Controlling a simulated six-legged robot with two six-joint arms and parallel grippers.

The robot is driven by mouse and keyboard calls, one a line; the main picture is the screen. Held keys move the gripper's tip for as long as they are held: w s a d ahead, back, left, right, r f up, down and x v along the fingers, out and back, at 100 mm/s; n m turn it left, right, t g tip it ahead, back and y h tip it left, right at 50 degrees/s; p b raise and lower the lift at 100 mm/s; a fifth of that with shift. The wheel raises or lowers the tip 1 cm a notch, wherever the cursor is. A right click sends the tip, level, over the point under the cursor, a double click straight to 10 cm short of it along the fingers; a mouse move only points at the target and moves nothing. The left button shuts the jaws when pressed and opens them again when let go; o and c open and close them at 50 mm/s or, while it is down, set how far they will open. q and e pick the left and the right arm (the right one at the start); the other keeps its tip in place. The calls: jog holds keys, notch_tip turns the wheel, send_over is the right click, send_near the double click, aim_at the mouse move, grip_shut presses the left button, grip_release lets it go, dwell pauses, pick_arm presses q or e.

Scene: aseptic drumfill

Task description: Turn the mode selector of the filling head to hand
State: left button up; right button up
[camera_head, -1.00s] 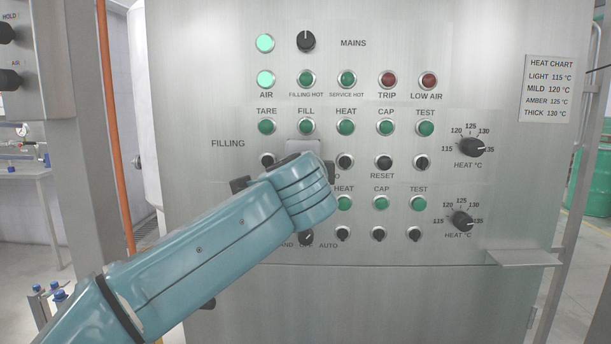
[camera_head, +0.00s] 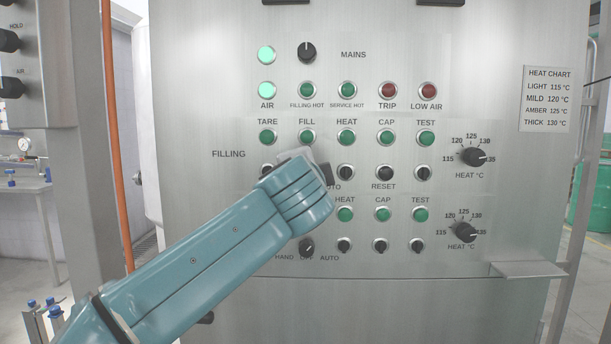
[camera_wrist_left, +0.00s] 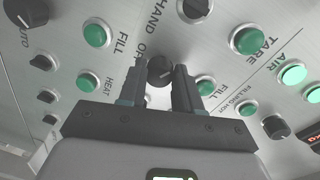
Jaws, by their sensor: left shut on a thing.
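The filling head's mode selector is a black knob (camera_wrist_left: 159,69) on the steel panel, beside the lettering HAND and OFF in the left wrist view. My left gripper (camera_wrist_left: 163,87) is shut on this knob, one dark finger on each side. In the head view my left arm covers the selector, which sits below the green FILL button (camera_head: 307,136) of the FILLING row; only part of the AUTO label shows at its right. I cannot tell where the knob's pointer stands. My right gripper is in neither view.
Small black knobs stand close by, below TARE (camera_head: 267,171) and below HEAT (camera_head: 345,172). A lower row has its own HAND-OFF-AUTO selector (camera_head: 307,247), just beneath my arm. Heat dials (camera_head: 474,157) and a small shelf (camera_head: 527,270) are at the right.

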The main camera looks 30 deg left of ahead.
pick_arm(q)
jog(key=o, duration=1)
jog(key=shift+o, duration=0.2)
jog(key=b+v, duration=0.2)
jog(key=v, duration=1.4)
jog(key=shift+s+b, duration=0.2)
jog(key=shift+b, duration=0.1)
